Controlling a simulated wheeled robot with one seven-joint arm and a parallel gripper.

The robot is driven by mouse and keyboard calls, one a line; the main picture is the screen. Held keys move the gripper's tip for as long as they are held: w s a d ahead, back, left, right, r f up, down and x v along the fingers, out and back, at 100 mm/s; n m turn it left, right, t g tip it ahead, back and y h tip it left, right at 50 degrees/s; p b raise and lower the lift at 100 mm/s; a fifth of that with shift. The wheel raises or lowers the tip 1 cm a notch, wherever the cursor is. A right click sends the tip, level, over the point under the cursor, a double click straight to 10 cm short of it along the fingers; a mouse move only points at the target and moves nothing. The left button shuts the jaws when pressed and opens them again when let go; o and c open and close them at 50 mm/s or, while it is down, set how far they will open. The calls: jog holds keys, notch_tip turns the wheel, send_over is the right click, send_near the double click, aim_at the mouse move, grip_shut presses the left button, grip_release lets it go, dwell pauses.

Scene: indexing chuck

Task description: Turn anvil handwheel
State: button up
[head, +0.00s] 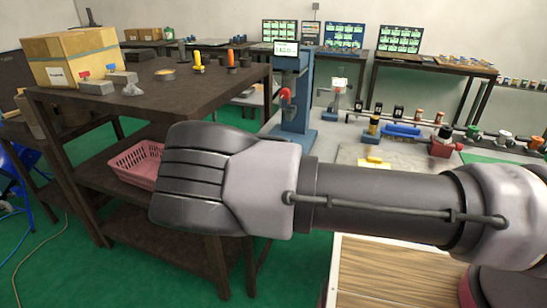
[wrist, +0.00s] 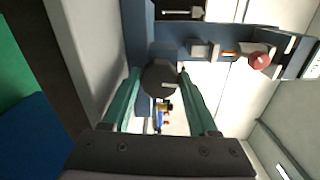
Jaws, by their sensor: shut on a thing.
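The blue bench machine (head: 291,105) with a screen on top stands behind my arm in the head view. Its blue frame (wrist: 225,47) also crosses the top of the wrist view. My gripper (wrist: 159,73) has its two teal fingers on either side of a dark round disc, which looks like the anvil handwheel (wrist: 158,82), and is shut on it. In the head view my own arm hides the gripper and the wheel. A red knob (head: 286,95) sits on the machine's front; a red round part (wrist: 259,60) shows right of the wheel in the wrist view.
A dark shelf table (head: 215,88) at left holds a cardboard box (head: 72,57) and small fixtures, with a pink basket (head: 137,163) on its lower shelf. A grey bench (head: 345,135) with several valves and tools lies at right. Green floor is open at lower left.

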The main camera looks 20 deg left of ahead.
dwell(0.3)
jog(key=o, duration=1.4)
jog(key=shift+c, duration=0.2)
